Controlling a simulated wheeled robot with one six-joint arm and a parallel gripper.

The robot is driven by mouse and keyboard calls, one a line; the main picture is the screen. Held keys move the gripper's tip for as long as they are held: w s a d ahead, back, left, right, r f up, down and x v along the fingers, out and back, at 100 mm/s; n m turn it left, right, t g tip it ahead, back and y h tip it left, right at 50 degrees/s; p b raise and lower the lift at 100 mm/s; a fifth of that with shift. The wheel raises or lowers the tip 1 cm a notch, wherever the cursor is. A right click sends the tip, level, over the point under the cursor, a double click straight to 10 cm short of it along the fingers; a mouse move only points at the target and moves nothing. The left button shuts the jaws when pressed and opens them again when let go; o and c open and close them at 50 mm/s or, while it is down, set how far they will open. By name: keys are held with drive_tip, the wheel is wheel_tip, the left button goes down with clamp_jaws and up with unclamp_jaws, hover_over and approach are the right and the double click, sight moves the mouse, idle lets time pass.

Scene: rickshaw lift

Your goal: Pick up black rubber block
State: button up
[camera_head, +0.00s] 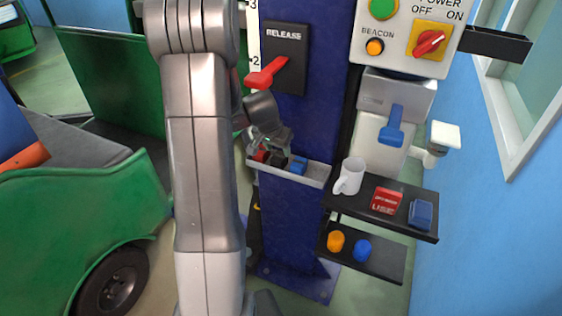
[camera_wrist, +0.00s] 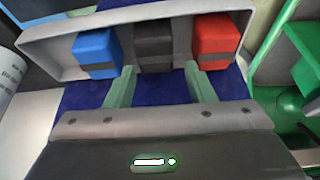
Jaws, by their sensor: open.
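A black rubber block (camera_wrist: 153,46) sits in a grey tray (camera_wrist: 48,45), between a blue block (camera_wrist: 97,53) and a red block (camera_wrist: 216,42). My gripper (camera_wrist: 159,78) is open and empty in the wrist view, with its two green-grey fingers spread just short of the black block, roughly on either side of it. In the head view my gripper (camera_head: 268,145) is over the left part of the tray (camera_head: 312,174) on the blue column. It partly hides the red block (camera_head: 261,156) and the black block (camera_head: 277,161); the blue block (camera_head: 298,165) shows beside them.
A red release lever (camera_head: 265,75) is on the column above my gripper. A dark shelf (camera_head: 418,222) to the right holds a white mug (camera_head: 349,176), a red box (camera_head: 386,200) and a blue block. A lower shelf (camera_head: 385,267) holds orange and blue pieces. A green vehicle (camera_head: 80,225) stands left.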

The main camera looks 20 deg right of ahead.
sight(280, 154)
drive_tip(key=shift+s+x, duration=0.15)
drive_tip(key=shift+x, duration=1)
drive_tip(key=shift+s+x, duration=0.1)
drive_tip(key=shift+x, duration=1.1)
drive_tip(key=c, duration=0.8)
